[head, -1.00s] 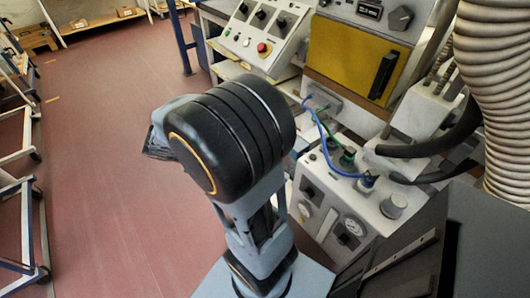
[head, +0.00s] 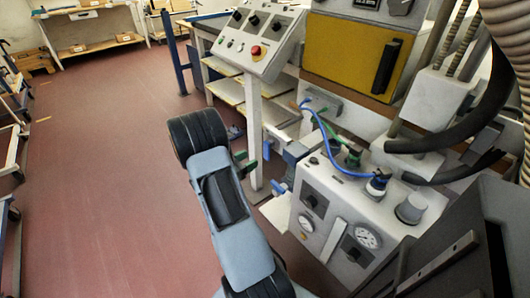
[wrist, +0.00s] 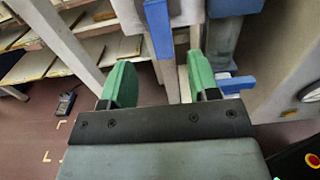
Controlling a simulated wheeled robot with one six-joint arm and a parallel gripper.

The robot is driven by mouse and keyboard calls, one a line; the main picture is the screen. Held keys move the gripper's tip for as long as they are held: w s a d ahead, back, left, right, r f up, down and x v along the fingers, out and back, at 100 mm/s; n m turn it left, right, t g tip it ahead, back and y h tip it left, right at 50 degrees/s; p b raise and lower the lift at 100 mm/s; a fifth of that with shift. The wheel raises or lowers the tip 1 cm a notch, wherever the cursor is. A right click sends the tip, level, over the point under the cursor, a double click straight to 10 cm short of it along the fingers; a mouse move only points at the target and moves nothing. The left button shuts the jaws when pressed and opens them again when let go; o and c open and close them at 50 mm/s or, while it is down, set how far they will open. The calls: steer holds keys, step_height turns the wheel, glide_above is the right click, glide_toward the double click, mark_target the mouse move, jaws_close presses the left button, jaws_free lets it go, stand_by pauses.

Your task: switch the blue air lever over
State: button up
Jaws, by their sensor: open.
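My gripper (head: 257,159) is open, its green fingers held left of the grey control box. In the wrist view the open gripper (wrist: 162,78) has nothing held between its fingers. A blue lever-like bar (wrist: 158,28) shows beyond the fingers, in line with the gap and apart from them. A second blue bar (wrist: 237,84) sticks out sideways just right of the right finger. In the head view one blue handle (head: 279,187) shows at the left side of the box, just below and right of the fingers. I cannot tell which bar is the air lever.
The grey box (head: 335,200) carries gauges and a blue hose (head: 330,150). A console (head: 258,42) with a red button stands on a post (head: 254,130) behind my gripper. A yellow panel (head: 350,52) and thick dark hoses (head: 450,135) are at right. The red floor at left is clear.

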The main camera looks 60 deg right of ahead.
mark_target(265, 150)
steer(key=x, duration=0.8)
steer(key=shift+s+d+b, duration=0.1)
steer(key=shift+d+b, duration=0.05)
steer(key=shift+b, duration=0.2)
steer(key=shift+c, duration=0.4)
jaws_close()
